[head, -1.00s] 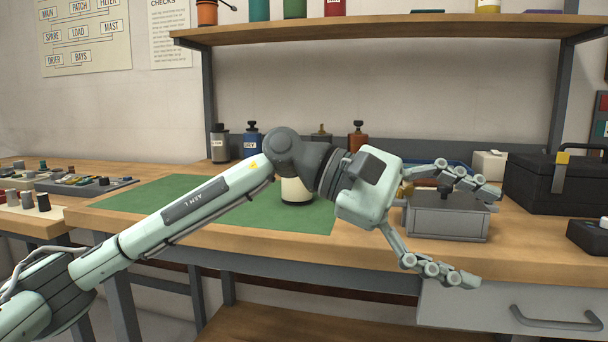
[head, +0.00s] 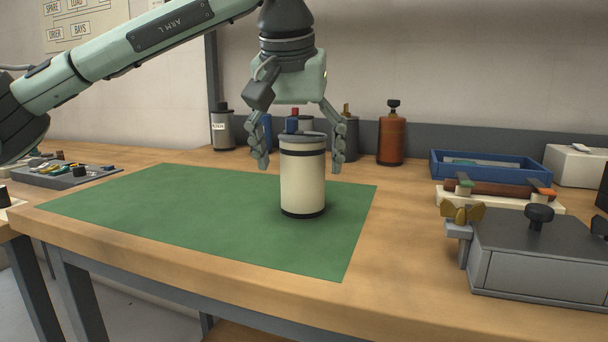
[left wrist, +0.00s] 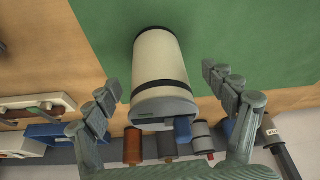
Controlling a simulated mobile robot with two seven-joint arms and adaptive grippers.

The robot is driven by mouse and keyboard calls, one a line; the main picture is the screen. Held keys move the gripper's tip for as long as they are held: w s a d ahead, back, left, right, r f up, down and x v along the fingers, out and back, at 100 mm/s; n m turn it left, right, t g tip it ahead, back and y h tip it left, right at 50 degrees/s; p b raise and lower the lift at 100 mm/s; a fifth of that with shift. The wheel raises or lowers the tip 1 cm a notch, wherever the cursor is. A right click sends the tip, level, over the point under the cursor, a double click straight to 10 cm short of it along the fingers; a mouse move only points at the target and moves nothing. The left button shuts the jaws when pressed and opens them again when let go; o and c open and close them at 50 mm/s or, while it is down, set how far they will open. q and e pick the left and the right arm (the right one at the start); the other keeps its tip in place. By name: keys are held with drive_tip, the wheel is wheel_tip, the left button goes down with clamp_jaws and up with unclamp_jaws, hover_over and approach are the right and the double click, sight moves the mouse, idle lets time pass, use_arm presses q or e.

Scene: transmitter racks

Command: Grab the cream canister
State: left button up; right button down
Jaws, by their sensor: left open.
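The cream canister (head: 302,182) stands upright on the green mat (head: 120,205), with dark bands near its top and base and a grey lid. My left gripper (head: 299,162) points down over it, open, with one finger to each side of its upper part. In the left wrist view the canister (left wrist: 157,70) lies between the two spread fingers of my left gripper (left wrist: 165,85), with gaps on both sides. A small blue piece (left wrist: 183,130) shows by its lid; I cannot tell whether it belongs to the canister. My right gripper is not in view.
Behind stand a grey canister (head: 223,132), a brown bottle (head: 391,140) and other containers partly hidden by my gripper. At right are a blue tray (head: 545,178) and a grey metal box (head: 540,265). The mat's left part is clear.

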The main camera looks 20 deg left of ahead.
sight(303, 179)
use_arm(q)
drive_tip(key=x, duration=0.4)
drive_tip(key=shift+w+f, duration=0.25)
drive_tip(key=shift+d, duration=0.1)
drive_tip(key=c, duration=1.4)
drive_tip(key=shift+c, duration=0.6)
drive_tip(key=shift+r, duration=0.15)
